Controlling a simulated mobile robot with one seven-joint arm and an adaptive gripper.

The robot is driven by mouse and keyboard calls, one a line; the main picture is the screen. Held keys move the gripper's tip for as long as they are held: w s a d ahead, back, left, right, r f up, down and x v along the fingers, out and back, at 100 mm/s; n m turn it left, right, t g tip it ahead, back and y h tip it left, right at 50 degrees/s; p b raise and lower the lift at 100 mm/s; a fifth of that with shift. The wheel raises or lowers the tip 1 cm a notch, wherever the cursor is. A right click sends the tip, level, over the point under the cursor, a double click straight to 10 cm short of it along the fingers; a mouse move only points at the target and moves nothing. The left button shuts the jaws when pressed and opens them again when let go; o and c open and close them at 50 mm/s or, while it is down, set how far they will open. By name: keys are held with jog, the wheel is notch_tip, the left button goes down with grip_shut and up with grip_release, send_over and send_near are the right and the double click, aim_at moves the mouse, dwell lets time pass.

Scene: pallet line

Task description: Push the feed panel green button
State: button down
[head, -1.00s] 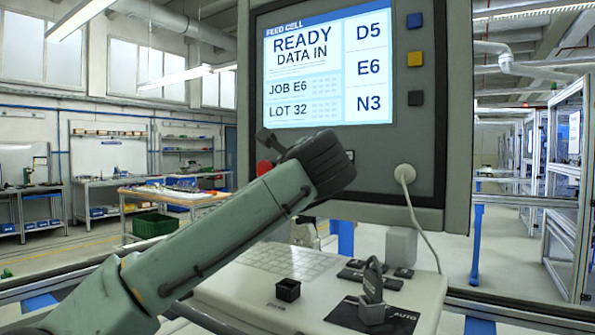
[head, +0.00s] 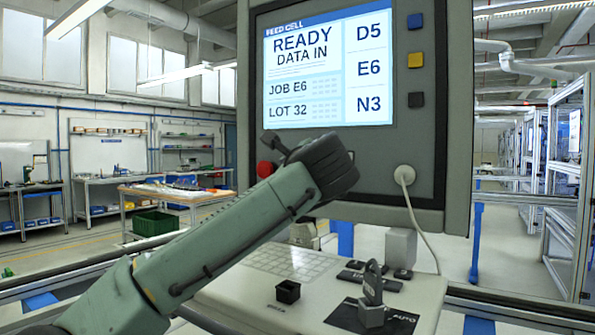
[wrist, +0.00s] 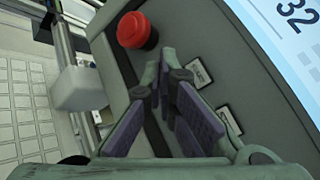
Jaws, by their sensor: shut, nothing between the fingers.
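The feed panel (head: 447,120) stands upright with a lit screen (head: 310,75) reading READY, DATA IN. I see no green button in either view; my gripper and wrist cover part of the panel's lower face. A red mushroom button (head: 265,169) is at the panel's lower left, and it also shows in the wrist view (wrist: 137,31). Two small white labels (wrist: 199,75) (wrist: 229,120) are beside my fingers in the wrist view. My gripper (wrist: 165,72) is shut and empty, with its tips close to the panel face; contact cannot be told. The head view hides its fingers behind my wrist.
A plug with a cable (head: 404,175) is below.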

jog(key=shift+w+d, duration=0.25)
jog(key=shift+w, duration=0.05)
dwell(0.4)
jog(key=shift+s+a, duration=0.1)
jog(key=shift+s, duration=0.05)
jog(key=shift+s+a, duration=0.4)
jog(key=shift+s, duration=0.2)
jog(key=s+a, duration=0.1)
jog(key=s, duration=0.1)
jog(key=s+a+b, duration=0.1)
jog(key=s+a, duration=0.1)
dwell(0.6)
dwell(0.5)
